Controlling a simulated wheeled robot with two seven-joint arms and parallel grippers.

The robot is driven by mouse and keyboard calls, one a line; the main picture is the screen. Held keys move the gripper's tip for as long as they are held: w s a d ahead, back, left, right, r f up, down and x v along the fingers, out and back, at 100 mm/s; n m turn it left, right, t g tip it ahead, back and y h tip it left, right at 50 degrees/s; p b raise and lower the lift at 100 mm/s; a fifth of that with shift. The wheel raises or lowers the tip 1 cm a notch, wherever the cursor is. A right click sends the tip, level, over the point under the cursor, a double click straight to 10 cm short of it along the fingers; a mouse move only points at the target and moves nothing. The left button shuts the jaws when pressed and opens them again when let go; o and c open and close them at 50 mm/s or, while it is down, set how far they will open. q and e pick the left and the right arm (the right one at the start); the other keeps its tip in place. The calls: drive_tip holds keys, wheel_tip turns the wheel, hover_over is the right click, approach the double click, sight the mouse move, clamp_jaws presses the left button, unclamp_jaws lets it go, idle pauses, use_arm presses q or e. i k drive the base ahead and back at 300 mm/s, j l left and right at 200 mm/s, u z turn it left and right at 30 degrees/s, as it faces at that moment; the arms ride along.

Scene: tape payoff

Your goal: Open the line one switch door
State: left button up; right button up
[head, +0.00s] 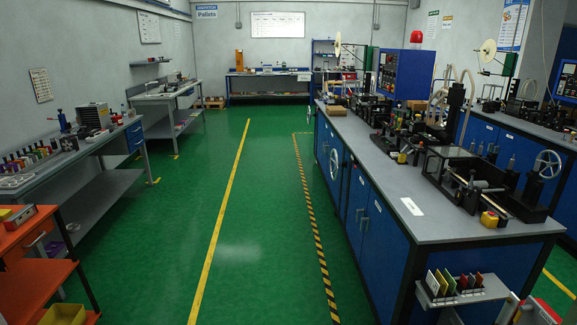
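A blue switch cabinet (406,75) with dark panels stands behind the right-hand bench, near a red beacon. Blue cupboard doors (376,232) with small handles line the aisle side of that bench, and they look shut. A second blue panel (567,80) is cut by the right edge. I cannot tell which of these is the line one switch door, as no label is readable at this distance.
The long right-hand bench (405,184) carries tape machinery (462,165); a handwheel (335,165) sticks out of its side. A rack of coloured cards (462,290) hangs at its near end. An orange bench (25,250) stands near left. The green floor aisle (255,230) between is clear.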

sight(385, 251)
drive_tip(key=i+z, duration=0.2)
drive_tip(key=i, duration=0.25)
drive_tip(key=i+j+z, duration=0.2)
drive_tip(key=i, duration=0.2)
drive_tip(key=i+j+z, duration=0.2)
drive_tip(key=i, duration=0.2)
drive_tip(key=i+j+z, duration=0.2)
drive_tip(key=i, duration=0.2)
